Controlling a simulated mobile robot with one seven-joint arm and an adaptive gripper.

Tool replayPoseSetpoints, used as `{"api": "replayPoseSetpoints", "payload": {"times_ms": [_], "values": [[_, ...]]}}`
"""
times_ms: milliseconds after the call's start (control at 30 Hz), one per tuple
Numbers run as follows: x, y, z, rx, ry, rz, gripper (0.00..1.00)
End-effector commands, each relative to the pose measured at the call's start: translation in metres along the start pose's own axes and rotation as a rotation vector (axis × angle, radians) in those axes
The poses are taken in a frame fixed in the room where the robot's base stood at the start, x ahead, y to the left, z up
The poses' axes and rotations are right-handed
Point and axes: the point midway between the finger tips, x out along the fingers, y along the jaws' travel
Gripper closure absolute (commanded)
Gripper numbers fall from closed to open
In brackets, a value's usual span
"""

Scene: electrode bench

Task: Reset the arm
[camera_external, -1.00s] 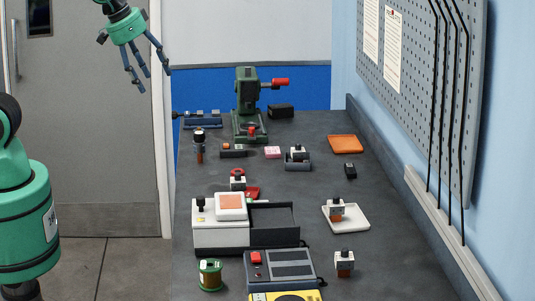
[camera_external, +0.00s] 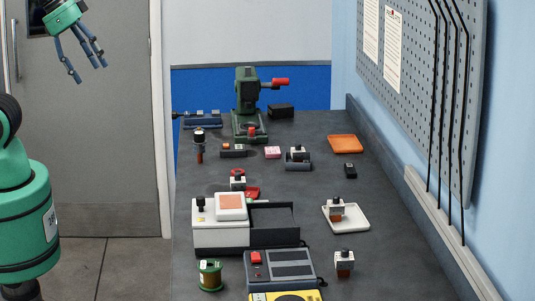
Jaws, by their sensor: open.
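My gripper (camera_external: 88,74) hangs high at the upper left, in front of the grey door. Its fingers are spread and open, pointing down and to the right, with nothing between them. It is well apart from the bench and touches nothing. My arm's upper links run out of the picture at the top left. The lower part of my green arm (camera_external: 28,222) stands at the left edge.
The dark bench (camera_external: 395,240) carries a green press (camera_external: 247,105), an orange tray (camera_external: 345,144), a white tray (camera_external: 352,219), a white box device (camera_external: 220,236), a wire spool (camera_external: 210,276) and a grey meter (camera_external: 285,268). A pegboard (camera_external: 420,80) hangs right. Open space surrounds my gripper.

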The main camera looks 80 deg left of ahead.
Motion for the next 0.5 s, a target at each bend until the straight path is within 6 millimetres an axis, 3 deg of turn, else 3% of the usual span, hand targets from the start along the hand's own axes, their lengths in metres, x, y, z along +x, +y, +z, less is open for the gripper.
{"api": "replayPoseSetpoints", "payload": {"times_ms": [233,500], "values": [[0.004,0.0,0.002,-0.001,0.0,-0.001,0.37],[0.028,0.0,0.015,-0.001,0.0,-0.001,0.37]]}}
